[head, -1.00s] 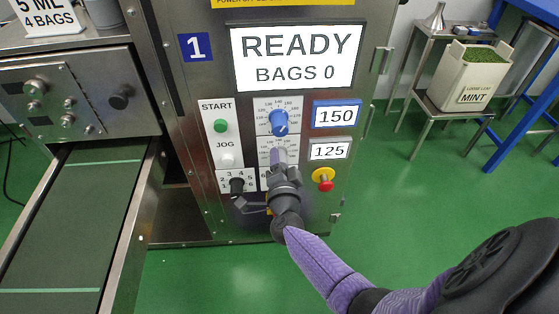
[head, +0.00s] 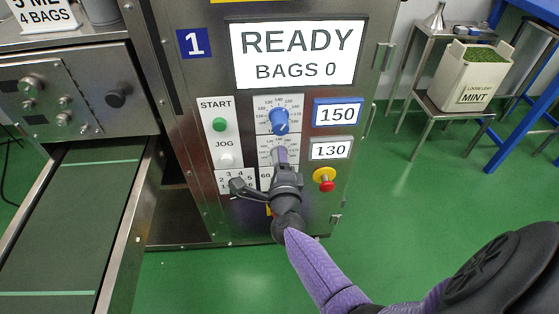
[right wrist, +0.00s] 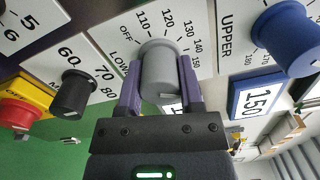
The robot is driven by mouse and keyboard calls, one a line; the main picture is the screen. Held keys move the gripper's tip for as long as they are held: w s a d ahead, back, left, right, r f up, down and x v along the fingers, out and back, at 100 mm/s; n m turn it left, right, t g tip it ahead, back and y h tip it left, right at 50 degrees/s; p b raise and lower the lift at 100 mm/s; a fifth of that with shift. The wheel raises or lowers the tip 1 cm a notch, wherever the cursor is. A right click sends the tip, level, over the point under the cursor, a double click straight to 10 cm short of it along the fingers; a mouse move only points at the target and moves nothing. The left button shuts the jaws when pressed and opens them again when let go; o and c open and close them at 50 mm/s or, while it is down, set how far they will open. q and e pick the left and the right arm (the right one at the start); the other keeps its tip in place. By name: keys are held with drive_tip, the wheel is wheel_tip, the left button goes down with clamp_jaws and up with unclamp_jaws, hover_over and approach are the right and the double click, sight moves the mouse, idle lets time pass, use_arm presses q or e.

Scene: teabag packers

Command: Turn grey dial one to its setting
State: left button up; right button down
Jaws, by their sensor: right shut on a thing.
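The grey dial one (right wrist: 160,75) is between the two fingers of my right gripper (right wrist: 160,88) in the right wrist view, with a finger on each side of it. In the head view my right gripper (head: 281,160) covers the dial on the front panel of machine 1. The gripper is shut on the dial. My left gripper is not in view.
The blue dial (head: 279,121) sits just above, beside a blue-framed readout (head: 338,113) showing 150. A black knob (right wrist: 73,93) and a red stop button (head: 325,186) are close by. The display (head: 295,55) reads READY, BAGS 0. A conveyor (head: 70,225) is at left.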

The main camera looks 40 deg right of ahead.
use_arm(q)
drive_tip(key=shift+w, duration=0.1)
use_arm(e)
drive_tip(key=shift+f, duration=0.1)
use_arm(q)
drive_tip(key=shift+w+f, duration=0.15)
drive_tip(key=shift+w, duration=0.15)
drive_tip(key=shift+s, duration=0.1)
use_arm(e)
drive_tip(key=shift+m, duration=0.3)
drive_tip(key=shift+c, duration=2)
unclamp_jaws()
drive_tip(key=shift+o, duration=0.8)
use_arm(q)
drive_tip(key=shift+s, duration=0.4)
